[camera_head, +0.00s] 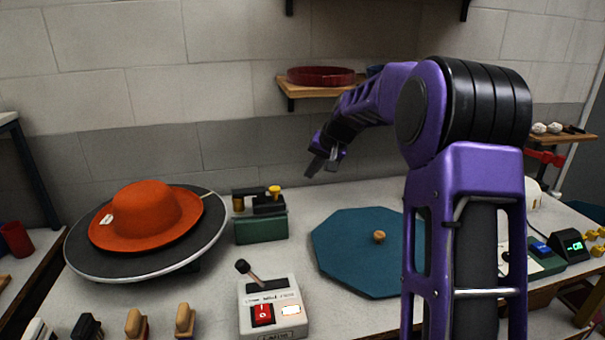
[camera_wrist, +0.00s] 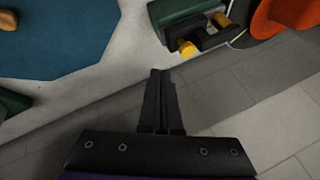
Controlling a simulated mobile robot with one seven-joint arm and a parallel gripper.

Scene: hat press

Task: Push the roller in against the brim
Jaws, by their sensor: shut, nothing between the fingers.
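In the wrist view the roller (camera_wrist: 187,47) and part of the hat (camera_wrist: 285,15) show at the top right. My gripper (camera_head: 322,168) is shut and empty, in the air right of the roller unit.
A control box (camera_head: 273,308) with a lever and red switch stands at the front. A teal octagonal board (camera_head: 345,255) with a wooden knob (camera_head: 379,237) lies to the right. A wall shelf (camera_head: 305,91) holds a red ring.

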